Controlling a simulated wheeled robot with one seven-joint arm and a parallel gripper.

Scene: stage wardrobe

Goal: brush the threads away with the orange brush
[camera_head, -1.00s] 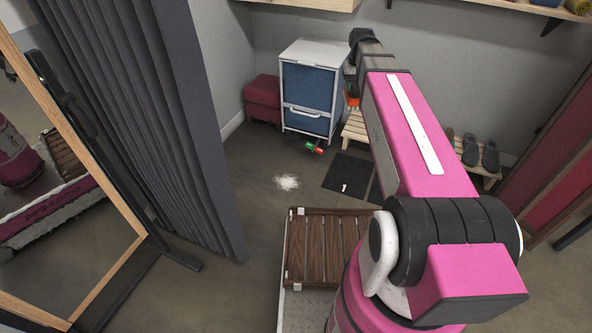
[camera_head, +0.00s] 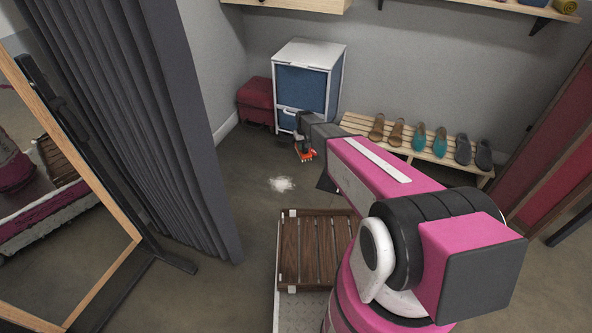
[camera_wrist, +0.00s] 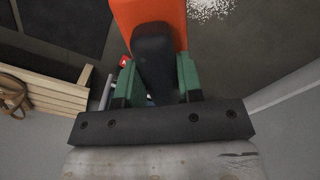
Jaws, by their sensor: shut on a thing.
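The white pile of threads (camera_head: 281,184) lies on the dark floor, in front of the blue and white cabinet. A corner of the threads also shows at the top of the wrist view (camera_wrist: 209,9). My gripper (camera_wrist: 158,80) has green fingers shut on the black handle of the orange brush (camera_wrist: 150,12). In the head view the brush (camera_head: 306,155) hangs low at the end of my arm, behind and to the right of the threads and apart from them. Whether its bristles touch the floor cannot be told.
A blue drawer cabinet (camera_head: 305,85) and a dark red box (camera_head: 256,101) stand at the back. A wooden bench (camera_head: 438,152) with several shoes is at the right. A grey curtain (camera_head: 165,130) and a mirror frame (camera_head: 75,190) bound the left. Floor around the threads is clear.

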